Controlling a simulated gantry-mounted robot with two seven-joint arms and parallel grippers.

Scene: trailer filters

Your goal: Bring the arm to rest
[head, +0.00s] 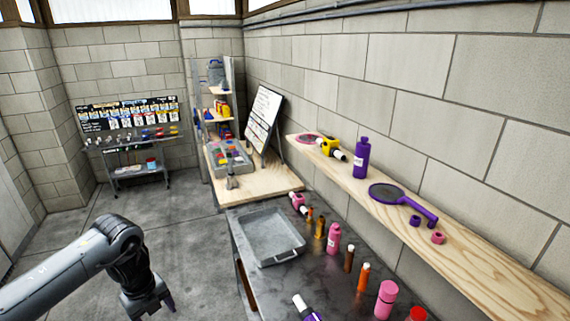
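My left arm comes in from the left in the head view. Its gripper (150,304) hangs over the grey floor, to the left of the dark bench and apart from it. The gripper points down and its lower end is near the bottom edge of the picture. A small dark purple patch shows at its tip; I cannot tell whether it is part of the finger or something held. The finger gap is not clear. My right gripper is not in the view.
A dark bench (240,255) holds a metal tray (270,237) and several bottles, including a pink one (333,239). A wooden wall shelf (470,252) carries a purple bottle (361,158) and a purple racket-shaped thing (388,193). A display rack (130,115) stands far back. Open floor lies left.

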